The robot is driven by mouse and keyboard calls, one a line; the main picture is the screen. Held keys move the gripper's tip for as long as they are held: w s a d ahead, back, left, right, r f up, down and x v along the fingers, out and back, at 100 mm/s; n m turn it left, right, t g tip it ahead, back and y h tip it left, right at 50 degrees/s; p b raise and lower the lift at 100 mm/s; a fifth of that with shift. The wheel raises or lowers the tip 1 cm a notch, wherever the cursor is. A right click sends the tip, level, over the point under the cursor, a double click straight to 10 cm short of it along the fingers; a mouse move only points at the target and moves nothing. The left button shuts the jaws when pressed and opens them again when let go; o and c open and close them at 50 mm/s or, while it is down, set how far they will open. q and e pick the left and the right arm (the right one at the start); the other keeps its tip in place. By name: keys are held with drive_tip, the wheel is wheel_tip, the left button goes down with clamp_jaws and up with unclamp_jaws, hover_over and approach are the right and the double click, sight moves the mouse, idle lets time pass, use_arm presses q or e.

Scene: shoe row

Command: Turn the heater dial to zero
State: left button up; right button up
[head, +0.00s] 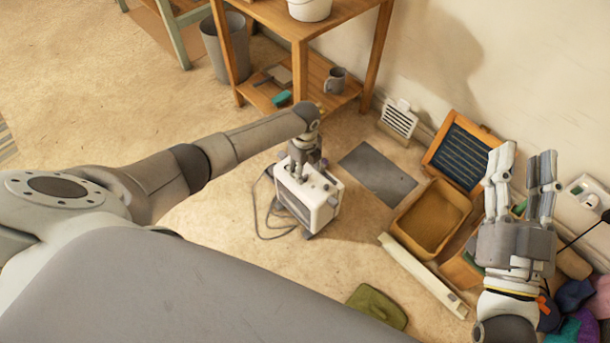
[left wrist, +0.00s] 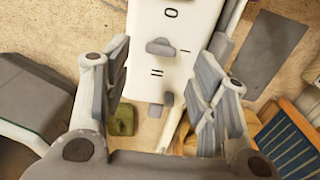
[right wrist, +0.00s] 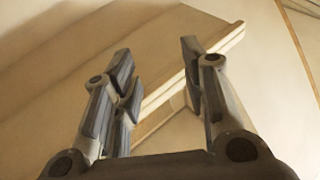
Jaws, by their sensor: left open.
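The heater (head: 323,213) is a small white box with a dark front grille, standing on the floor in the head view. Its white top panel shows in the left wrist view (left wrist: 172,20), with marks O, I and II. The grey dial (left wrist: 160,47) on this panel has a bar lying crosswise, roughly level with the I mark; which end points I cannot tell. My left gripper (head: 306,165) is just above the heater top, open, with its fingers (left wrist: 162,66) on either side of the dial and apart from it. My right gripper (head: 522,170) is open and empty, raised at the right.
A cable (head: 262,215) loops on the floor left of the heater. A grey mat (head: 378,174), a tan tray (head: 432,218) and a white strip (head: 422,275) lie to its right. A wooden shelf table (head: 300,22) stands behind. A green cloth (head: 377,305) lies in front.

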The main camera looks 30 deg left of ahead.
sight(305, 177)
use_arm(q)
wheel_tip(305, 177, down, 3)
drive_tip(key=shift+f+b, duration=0.1)
drive_tip(key=shift+b, duration=0.6)
drive_tip(key=shift+f, duration=0.2)
use_arm(e)
drive_tip(key=s+r+t+y, duration=0.1)
drive_tip(key=s+r+t, duration=0.3)
drive_tip(key=r, duration=0.2)
drive_tip(key=shift+r+y, duration=0.25)
drive_tip(key=shift+y, duration=0.05)
drive_tip(key=shift+s+d, duration=0.1)
use_arm(q)
drive_tip(key=c, duration=1)
